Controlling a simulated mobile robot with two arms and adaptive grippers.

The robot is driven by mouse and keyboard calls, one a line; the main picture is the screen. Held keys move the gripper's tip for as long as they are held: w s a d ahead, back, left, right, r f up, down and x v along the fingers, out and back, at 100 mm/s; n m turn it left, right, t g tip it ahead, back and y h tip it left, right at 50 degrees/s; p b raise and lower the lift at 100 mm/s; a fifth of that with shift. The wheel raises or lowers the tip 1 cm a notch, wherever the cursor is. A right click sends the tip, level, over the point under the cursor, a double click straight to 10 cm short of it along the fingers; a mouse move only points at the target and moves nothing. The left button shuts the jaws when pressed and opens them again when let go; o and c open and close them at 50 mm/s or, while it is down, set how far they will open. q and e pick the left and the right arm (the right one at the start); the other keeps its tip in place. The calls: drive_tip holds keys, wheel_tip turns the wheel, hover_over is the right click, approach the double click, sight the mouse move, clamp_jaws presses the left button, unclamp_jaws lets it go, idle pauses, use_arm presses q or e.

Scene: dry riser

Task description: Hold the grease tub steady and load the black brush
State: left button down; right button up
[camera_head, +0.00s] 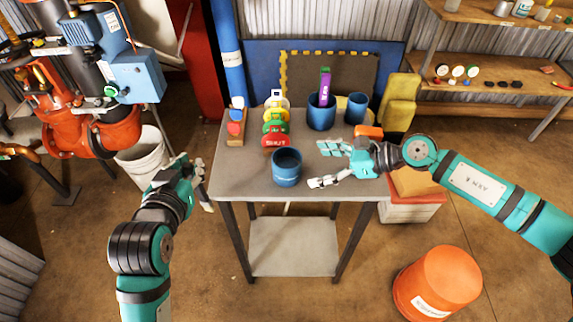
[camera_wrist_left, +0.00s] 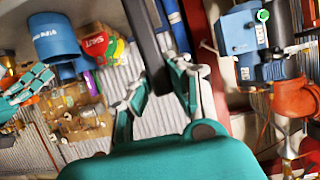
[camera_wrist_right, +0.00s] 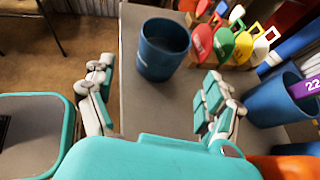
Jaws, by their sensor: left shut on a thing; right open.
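A blue open tub (camera_head: 286,168), likely the grease tub, stands upright at the front of the table. The right wrist view shows it (camera_wrist_right: 163,48) beyond my right fingertips; its contents look dark. My right gripper (camera_head: 324,164) is open and empty just right of the tub, apart from it, fingers toward it. My left gripper (camera_head: 188,168) is left of the table's left edge. In the left wrist view it is shut on a dark bar (camera_wrist_left: 147,40); I cannot tell whether this is the black brush. No other black brush is clearly visible.
A white bucket (camera_head: 140,158) stands left; an orange bucket (camera_head: 440,280) stands front right.

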sight(287, 167)
drive_tip(key=b+x, duration=0.1)
drive_tip(key=x, duration=0.7)
drive_tip(key=shift+w+a+f, duration=0.1)
drive_tip(key=shift+a, duration=0.15)
drive_tip(key=c, duration=0.8)
